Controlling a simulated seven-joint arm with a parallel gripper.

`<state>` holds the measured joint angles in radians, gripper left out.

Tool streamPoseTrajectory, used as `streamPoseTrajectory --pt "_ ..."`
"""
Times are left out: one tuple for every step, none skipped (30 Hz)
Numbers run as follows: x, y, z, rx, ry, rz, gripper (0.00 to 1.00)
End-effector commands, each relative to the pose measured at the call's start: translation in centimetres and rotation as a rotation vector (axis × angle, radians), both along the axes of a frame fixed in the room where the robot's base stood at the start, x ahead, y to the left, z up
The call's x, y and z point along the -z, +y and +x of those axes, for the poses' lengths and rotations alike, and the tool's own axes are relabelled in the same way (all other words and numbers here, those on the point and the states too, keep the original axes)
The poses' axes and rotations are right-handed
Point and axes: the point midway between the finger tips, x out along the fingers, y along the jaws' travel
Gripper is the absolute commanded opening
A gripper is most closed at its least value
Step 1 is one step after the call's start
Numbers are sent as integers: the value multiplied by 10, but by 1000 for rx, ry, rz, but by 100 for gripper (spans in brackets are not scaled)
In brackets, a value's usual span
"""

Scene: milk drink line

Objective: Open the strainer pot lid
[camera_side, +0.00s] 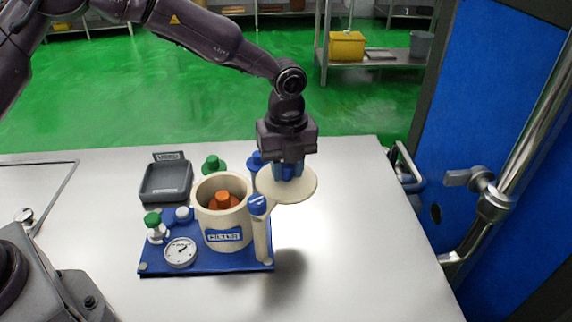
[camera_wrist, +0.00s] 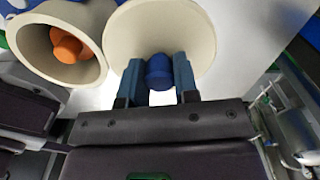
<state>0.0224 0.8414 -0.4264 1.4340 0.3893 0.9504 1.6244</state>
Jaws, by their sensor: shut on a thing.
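The strainer pot (camera_side: 224,219) is a cream cylinder with a blue label, standing open on a blue base plate (camera_side: 205,258). An orange knobbed part (camera_side: 222,200) sits inside it. The round cream lid (camera_side: 304,190) is off the pot, held in the air to the pot's right. My gripper (camera_side: 287,172) is shut on the lid's blue knob. In the wrist view the blue knob (camera_wrist: 159,72) sits between the two fingers, with the lid (camera_wrist: 190,35) beyond them and the open pot (camera_wrist: 33,48) at upper left.
A white post with a blue cap (camera_side: 258,207) stands at the pot's right. A round gauge (camera_side: 181,252) and a green-topped valve (camera_side: 153,224) are at its left. A dark grey tray (camera_side: 166,183) lies behind. The table's right part (camera_side: 370,250) is clear.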

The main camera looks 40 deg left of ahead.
Motion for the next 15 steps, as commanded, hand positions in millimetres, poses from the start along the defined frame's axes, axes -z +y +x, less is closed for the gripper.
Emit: streamPoseTrajectory --pt "-1 -1 0 0 -2 -1 35" --pt "-1 -1 0 0 -2 -1 42" --pt "-1 -1 0 0 -2 -1 51" --pt "-1 -1 0 0 -2 -1 54" --pt "-1 -1 0 0 -2 -1 54" --pt "-1 -1 0 0 -1 -1 54" --pt "-1 -1 0 -1 -1 -1 54" --pt "-1 -1 0 -1 -1 -1 54" --pt "-1 -1 0 -1 -1 -1 54" --pt "-1 -1 0 -1 -1 -1 54" --pt "-1 0 0 -1 -1 -1 54" --pt "-1 0 0 -1 -1 -1 54" --pt "-2 0 0 -1 -1 -1 54" --pt "-4 0 0 -1 -2 -1 54" --pt "-8 0 0 -2 -2 -2 54"
